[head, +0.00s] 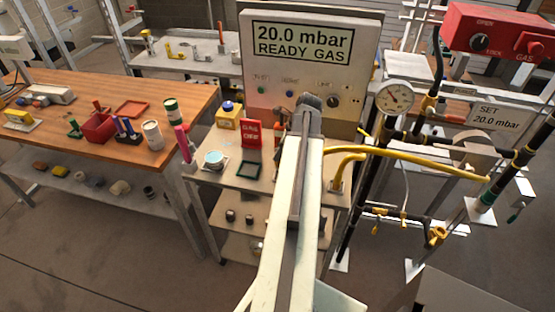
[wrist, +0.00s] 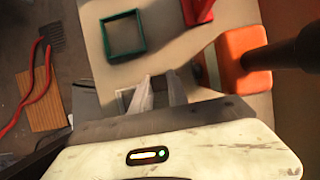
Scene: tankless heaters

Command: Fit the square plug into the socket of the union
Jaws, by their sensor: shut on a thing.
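In the head view my gripper (head: 309,104) is at the end of my raised arm, in front of the gauge panel. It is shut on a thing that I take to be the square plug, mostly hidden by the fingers. I cannot make out the union's socket for certain. A pale square-edged part (wrist: 124,98) shows just left of the fingers in the wrist view. An orange block (wrist: 244,58) with a dark rod stands to their right.
The green square frame (head: 250,170) lies on the bench, near the red GAS OFF sign (head: 251,133). The panel (head: 262,75) stands behind. A yellow hose (head: 410,163), pipes and a round gauge (head: 395,97) are at right. A wooden table (head: 70,130) with tools is at left.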

